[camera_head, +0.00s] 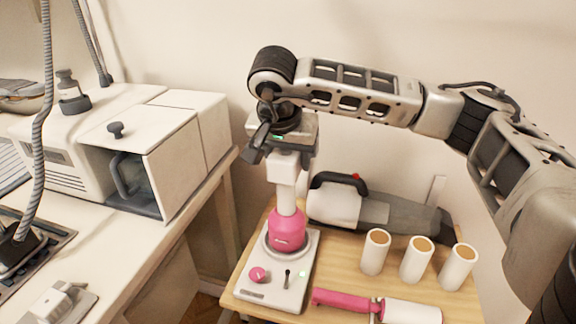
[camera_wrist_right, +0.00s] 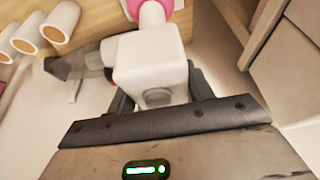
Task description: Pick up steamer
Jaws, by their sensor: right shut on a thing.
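The steamer has a white head, a narrow white neck and a pink body (camera_head: 287,230). It stands upright, with its pink bottom at the dark ring of a white base (camera_head: 270,292) on the small wooden table. My right gripper (camera_head: 284,152) points down from above and is shut on the white head. In the right wrist view the white head (camera_wrist_right: 150,65) sits between the dark fingers (camera_wrist_right: 157,98), with the pink part beyond it. The fingertips are partly hidden by the head. My left gripper is not in view.
A grey and white handheld appliance (camera_head: 335,205) lies behind the steamer, close to it. Three white rolls (camera_head: 416,259) stand to the right. A pink-handled roller (camera_head: 345,301) lies in front. A white machine (camera_head: 160,150) stands on the left table (camera_head: 125,240), across a gap.

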